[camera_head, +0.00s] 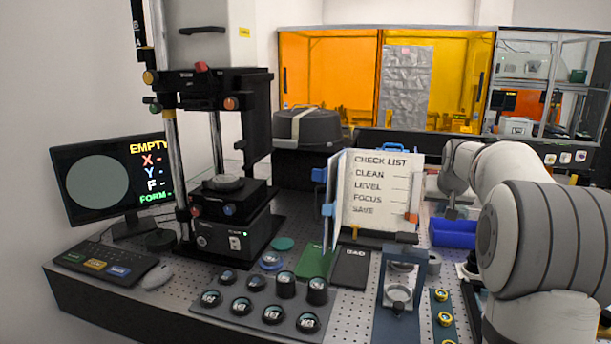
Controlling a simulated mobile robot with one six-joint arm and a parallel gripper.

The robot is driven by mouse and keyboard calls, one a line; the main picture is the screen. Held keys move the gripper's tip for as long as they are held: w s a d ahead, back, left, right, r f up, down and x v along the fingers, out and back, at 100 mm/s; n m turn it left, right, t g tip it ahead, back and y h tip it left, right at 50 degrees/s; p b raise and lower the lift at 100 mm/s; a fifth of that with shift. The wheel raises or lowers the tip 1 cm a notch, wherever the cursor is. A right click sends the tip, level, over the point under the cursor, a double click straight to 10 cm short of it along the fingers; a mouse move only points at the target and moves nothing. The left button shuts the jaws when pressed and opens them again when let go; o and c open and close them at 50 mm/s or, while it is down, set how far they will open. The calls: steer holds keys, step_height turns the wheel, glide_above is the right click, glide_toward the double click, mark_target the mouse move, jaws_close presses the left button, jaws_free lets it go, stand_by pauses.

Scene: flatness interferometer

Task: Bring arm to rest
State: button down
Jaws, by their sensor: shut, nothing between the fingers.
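My arm, white and grey, fills the right side of the view and bends over to a wrist beside the checklist board. My gripper (451,213) is small and dark, points down above the blue bin (453,233), and is partly lost against the background. It is shut and empty. Nothing hangs from it. The white checklist board (375,190) stands upright just left of it, with an orange clip on its right edge.
The interferometer (235,232) stands at left beside a monitor (105,180) reading EMPTY. A mat (262,300) with several round parts lies in front. A blue-framed fixture (402,275) and a strip of yellow rings (443,318) lie near my arm. Orange enclosure panels (330,75) stand behind.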

steer(key=s+a+f+n+g+y, duration=0.1)
steer(key=s+a+f, duration=0.1)
steer(key=s+a, duration=0.65)
steer(key=s+a+f+n+g, duration=0.15)
steer(key=s+a, duration=0.45)
steer(key=s, duration=0.6)
steer(key=s+a+f+g, duration=0.1)
steer(key=s+f, duration=0.3)
steer(key=s, duration=0.4)
steer(key=s+a+f+g+y, duration=0.1)
steer(key=s+a+f, duration=0.2)
steer(key=s, duration=0.6)
steer(key=shift+s+a+f+n, duration=0.25)
steer(key=shift+a+f+n, duration=0.1)
steer(key=shift+f, duration=0.3)
